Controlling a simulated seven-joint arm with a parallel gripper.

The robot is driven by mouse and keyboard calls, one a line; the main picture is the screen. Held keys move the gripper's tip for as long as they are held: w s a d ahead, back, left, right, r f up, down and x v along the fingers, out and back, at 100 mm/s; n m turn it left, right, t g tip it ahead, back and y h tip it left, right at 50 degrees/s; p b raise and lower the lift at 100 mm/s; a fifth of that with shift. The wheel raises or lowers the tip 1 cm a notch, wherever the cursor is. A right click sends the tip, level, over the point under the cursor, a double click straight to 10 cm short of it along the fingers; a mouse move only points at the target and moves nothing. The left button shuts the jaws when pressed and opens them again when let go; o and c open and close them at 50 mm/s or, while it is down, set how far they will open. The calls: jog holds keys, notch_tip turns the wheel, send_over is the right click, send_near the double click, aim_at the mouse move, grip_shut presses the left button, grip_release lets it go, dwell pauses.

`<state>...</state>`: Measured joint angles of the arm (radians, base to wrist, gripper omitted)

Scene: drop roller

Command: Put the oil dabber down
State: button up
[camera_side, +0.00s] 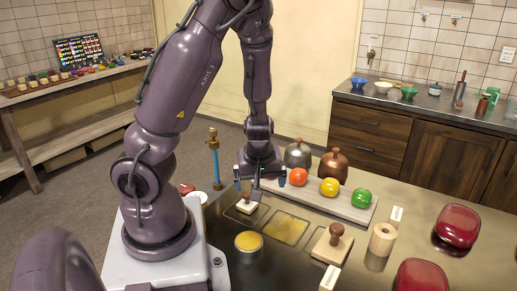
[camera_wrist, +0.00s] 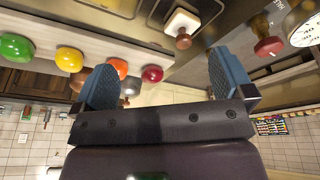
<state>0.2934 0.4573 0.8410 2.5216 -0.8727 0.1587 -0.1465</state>
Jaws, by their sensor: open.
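The oil dabber, a pale square pad with a brown knob handle, sits upright in a shallow square recess of the dark worktop in the side view (camera_side: 245,208). It also shows near the top middle of the wrist view (camera_wrist: 182,22). My gripper (camera_side: 254,187) is just above and beside its knob in the side view. In the wrist view, my gripper's two blue fingers (camera_wrist: 165,75) are wide apart with nothing between them, and the dabber lies beyond the fingertips. Whether a finger touches the knob cannot be told from the side view.
A pale rack (camera_side: 318,202) holds coloured balls close behind my gripper. A grey dome (camera_side: 298,153) and a copper dome (camera_side: 333,167) stand behind it. A yellow-filled dish (camera_side: 248,242), a yellow square (camera_side: 286,229) and a wooden knobbed block (camera_side: 331,247) are nearer the camera. Red rounded objects (camera_side: 457,226) lie right.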

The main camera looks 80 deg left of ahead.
jog(key=w+d+r+m+t+h, duration=0.3)
jog(key=w+d+r+m+h, duration=0.15)
jog(key=d+r+m, duration=0.6)
jog(key=s+d+r+m, duration=0.2)
jog(key=s+r+m, duration=0.1)
jog(key=r, duration=0.3)
jog(key=s+d+r+m+t+y, duration=0.1)
jog(key=s+d+r+m, duration=0.2)
jog(key=r, duration=0.3)
jog(key=shift+s+d+t, duration=0.2)
jog(key=shift+s+t, duration=0.1)
jog(key=shift+s, duration=0.15)
jog(key=shift+c, duration=0.8)
